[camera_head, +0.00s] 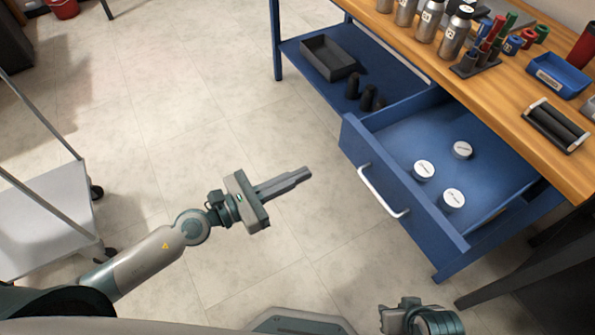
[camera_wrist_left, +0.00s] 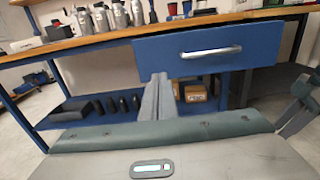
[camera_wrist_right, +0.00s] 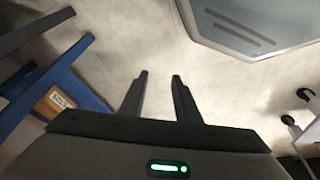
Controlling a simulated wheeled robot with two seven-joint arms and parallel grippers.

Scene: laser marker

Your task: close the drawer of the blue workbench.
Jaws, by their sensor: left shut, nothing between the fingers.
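The blue workbench (camera_head: 277,45) has a wooden top. Its drawer (camera_head: 400,185) is pulled out, with a pale handle (camera_head: 380,192) on the front. Three round containers with white lids stand inside. The left wrist view shows the drawer front (camera_wrist_left: 165,55) and handle (camera_wrist_left: 211,51) beyond my fingers. My left gripper (camera_head: 306,173) is shut and empty, left of the drawer front and apart from it. My right gripper (camera_wrist_right: 160,76) is open and empty, pointing over the floor; its fingers are not visible in the head view.
A lower shelf (camera_head: 310,55) holds a dark tray (camera_head: 328,57) and several dark pieces. Bottles, tools and a blue bin (camera_head: 558,76) stand on the top. A grey cart (camera_head: 40,225) is at the left. The floor between cart and drawer is clear.

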